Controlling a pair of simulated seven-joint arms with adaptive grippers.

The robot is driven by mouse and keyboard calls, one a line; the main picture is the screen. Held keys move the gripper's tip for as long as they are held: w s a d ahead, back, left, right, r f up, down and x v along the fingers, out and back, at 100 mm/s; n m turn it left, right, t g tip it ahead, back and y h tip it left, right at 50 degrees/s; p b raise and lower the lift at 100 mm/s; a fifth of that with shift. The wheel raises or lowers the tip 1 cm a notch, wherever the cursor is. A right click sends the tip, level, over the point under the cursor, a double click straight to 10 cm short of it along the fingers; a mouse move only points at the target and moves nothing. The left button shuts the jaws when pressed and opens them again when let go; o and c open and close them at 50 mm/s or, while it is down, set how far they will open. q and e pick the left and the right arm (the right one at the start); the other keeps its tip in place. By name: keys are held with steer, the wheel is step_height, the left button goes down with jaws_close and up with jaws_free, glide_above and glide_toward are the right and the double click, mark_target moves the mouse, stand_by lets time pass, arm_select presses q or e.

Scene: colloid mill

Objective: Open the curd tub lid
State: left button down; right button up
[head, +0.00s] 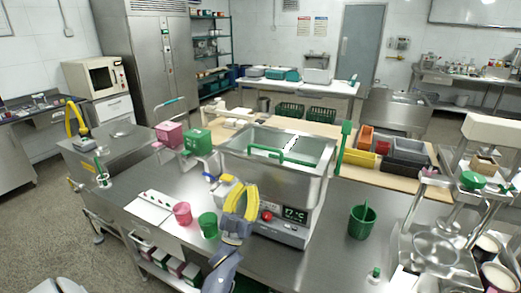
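The steel curd tub (272,178) stands mid-bench on a unit with a temperature display. A long green bar handle (282,156) runs across its top. I cannot clearly tell the lid from the tub's steel top. My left gripper (247,186), with yellow fingers, is in front of the tub's lower left side, below the green handle. A gap shows between its fingers, and I see nothing held in it. Whether it touches the tub's front I cannot tell. My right gripper is not in view.
A pink cup (183,213) and a green cup (208,225) stand left of my gripper. A green container (362,222) stands to the right. Pink (170,134) and green (197,141) boxes are behind left. The steel bench is clear between the tub and the green container.

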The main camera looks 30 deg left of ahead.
arm_select(q)
steer(key=d+x, duration=0.1)
steer(key=x, duration=1.2)
steer(key=shift+w+a+r+n, duration=0.2)
steer(key=shift+w+a+n, duration=0.15)
steer(key=shift+w, duration=0.1)
